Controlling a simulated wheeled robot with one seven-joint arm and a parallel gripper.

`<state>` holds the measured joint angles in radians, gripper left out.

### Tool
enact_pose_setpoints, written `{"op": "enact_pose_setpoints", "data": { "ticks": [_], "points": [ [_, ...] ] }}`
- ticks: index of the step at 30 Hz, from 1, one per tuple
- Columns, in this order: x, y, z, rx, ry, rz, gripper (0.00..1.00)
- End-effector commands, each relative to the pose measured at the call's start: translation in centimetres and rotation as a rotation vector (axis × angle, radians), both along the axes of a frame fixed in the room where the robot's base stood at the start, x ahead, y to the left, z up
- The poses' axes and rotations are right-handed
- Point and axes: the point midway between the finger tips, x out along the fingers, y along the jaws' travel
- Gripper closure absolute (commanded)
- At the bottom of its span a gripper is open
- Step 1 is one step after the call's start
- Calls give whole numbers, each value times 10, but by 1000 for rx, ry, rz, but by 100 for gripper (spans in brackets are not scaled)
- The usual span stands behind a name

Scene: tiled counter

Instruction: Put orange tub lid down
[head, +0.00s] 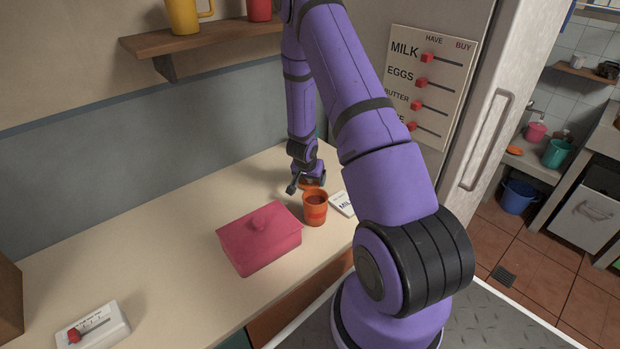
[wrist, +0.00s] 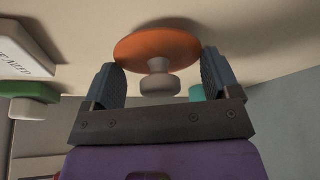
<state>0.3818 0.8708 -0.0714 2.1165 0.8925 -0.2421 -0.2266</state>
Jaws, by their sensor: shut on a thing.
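The orange tub lid (wrist: 170,46) is a round disc with a pale knob, between the two fingers of my gripper (wrist: 160,83) in the wrist view. My gripper is shut on it. In the head view, part of the lid (head: 311,185) shows beside my gripper (head: 306,181), low over the counter behind the orange tub. A shadow lies close to the lid on the counter; I cannot tell whether they touch. The orange tub (head: 315,212) stands upright and open, with something dark inside.
A pink lidded box (head: 262,245) stands left of the tub. A white item marked with letters (head: 342,203) lies to its right. A white slider box (head: 93,327) is at the front left. The counter (head: 170,235) left of the pink box is clear. A wall shelf (head: 205,38) hangs above.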

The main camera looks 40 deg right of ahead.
Motion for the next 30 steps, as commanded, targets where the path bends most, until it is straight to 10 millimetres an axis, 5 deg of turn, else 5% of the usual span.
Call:
{"op": "enact_pose_setpoints", "data": {
  "ticks": [10,11,13,23,30],
  "points": [
    [0,0,-3,0,0,1,39],
    [0,0,-3,-1,0,1,13],
    [0,0,-2,-1,0,1,0],
    [0,1,3,-1,-1,1,0],
    [-5,13,35,-3,-2,4,0]
  ]
}}
